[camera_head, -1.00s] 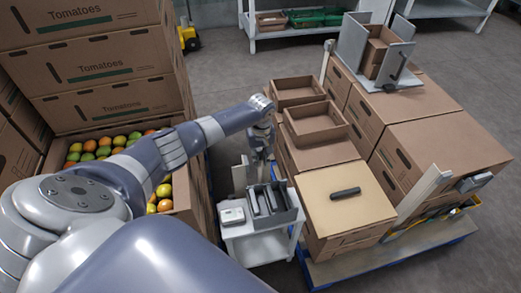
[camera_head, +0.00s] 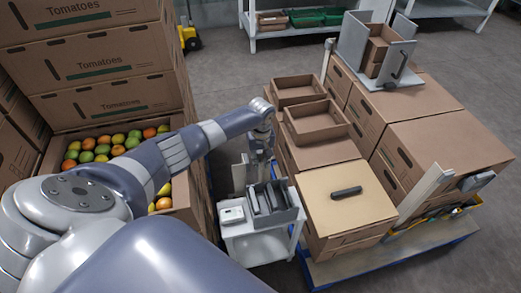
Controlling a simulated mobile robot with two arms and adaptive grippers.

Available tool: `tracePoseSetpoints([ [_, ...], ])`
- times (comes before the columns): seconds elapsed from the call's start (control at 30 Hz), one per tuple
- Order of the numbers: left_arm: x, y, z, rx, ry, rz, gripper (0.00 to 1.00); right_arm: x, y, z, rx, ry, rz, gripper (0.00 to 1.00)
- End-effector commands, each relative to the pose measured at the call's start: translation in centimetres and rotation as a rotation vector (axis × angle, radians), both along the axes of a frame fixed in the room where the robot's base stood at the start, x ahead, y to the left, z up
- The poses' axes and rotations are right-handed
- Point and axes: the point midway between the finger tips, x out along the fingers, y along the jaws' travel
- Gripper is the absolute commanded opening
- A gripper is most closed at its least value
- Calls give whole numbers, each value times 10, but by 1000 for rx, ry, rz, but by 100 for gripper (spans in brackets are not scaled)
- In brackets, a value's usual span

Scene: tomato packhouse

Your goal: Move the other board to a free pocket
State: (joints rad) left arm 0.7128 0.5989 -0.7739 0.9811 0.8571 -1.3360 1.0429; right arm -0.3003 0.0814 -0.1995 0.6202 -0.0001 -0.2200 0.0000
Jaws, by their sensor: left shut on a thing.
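My left gripper (camera_head: 259,166) hangs from the arm that reaches in from the left. It is small in view, just above the back of a grey pocketed rack (camera_head: 289,217) on a small white stand (camera_head: 247,245). It is shut on a board, which is mostly hidden; its exact outline cannot be told. Dark upright panels (camera_head: 265,201) show in the rack, and which pockets are free cannot be told. My right gripper is not in view.
Right of the stand, cartons stand on a blue pallet, with a tan lid (camera_head: 325,207) bearing a black handle (camera_head: 346,192) in front. Open boxes (camera_head: 318,121) lie behind. Tomato cartons (camera_head: 100,60) rise at left. A small white device (camera_head: 231,215) sits beside the rack.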

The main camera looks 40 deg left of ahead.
Motion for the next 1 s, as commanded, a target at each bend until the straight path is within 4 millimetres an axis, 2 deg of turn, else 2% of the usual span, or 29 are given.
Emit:
tracePoseSetpoints([
  [1.0, 1, -1, -36, -1, -2, 0, 0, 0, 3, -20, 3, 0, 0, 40],
])
